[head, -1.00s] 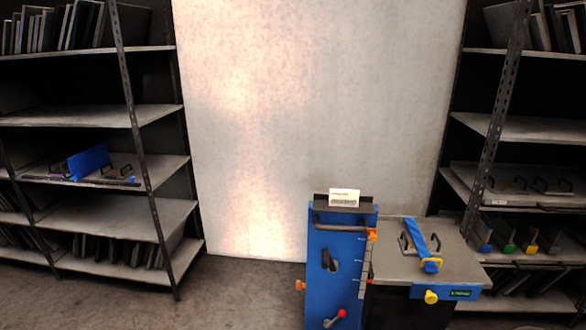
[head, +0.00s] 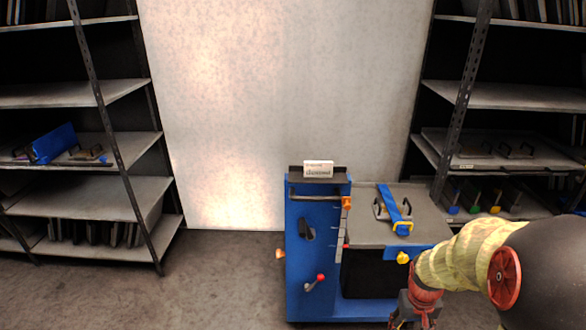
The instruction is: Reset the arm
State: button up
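My arm comes in from the lower right in the head view, with a yellowish sleeved link and red joints. My gripper (head: 414,322) is at the bottom edge, low and in front of the blue machine's table part. Only its upper part shows and the fingertips are cut off, so I cannot tell whether it is open or shut. The blue machine (head: 298,262) stands on the floor with a grey tabletop (head: 365,226). A blue bar with a yellow end (head: 393,208) and dark handles lie on the tabletop.
A shelf rack (head: 80,190) stands at the left, holding a blue piece (head: 54,143). Another rack (head: 490,95) stands at the right, behind my arm. A red-knobbed lever (head: 317,281) sticks out of the machine's front. Floor at the left (head: 220,275) is clear.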

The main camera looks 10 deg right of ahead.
jog(key=s+a+r+n+t+p, duration=0.2)
jog(key=s+a+r, duration=0.1)
jog(key=a+r, duration=0.8)
jog(key=s+a+r+n+t+y+p, duration=0.1)
jog(key=s+a+r+t+p, duration=0.1)
jog(key=a+r, duration=0.8)
notch_tip(320, 180, up, 7)
jog(key=shift+s+a+r+n+t, duration=0.15)
jog(key=shift+s+a+n+t, duration=0.25)
jog(key=shift+s+t, duration=0.55)
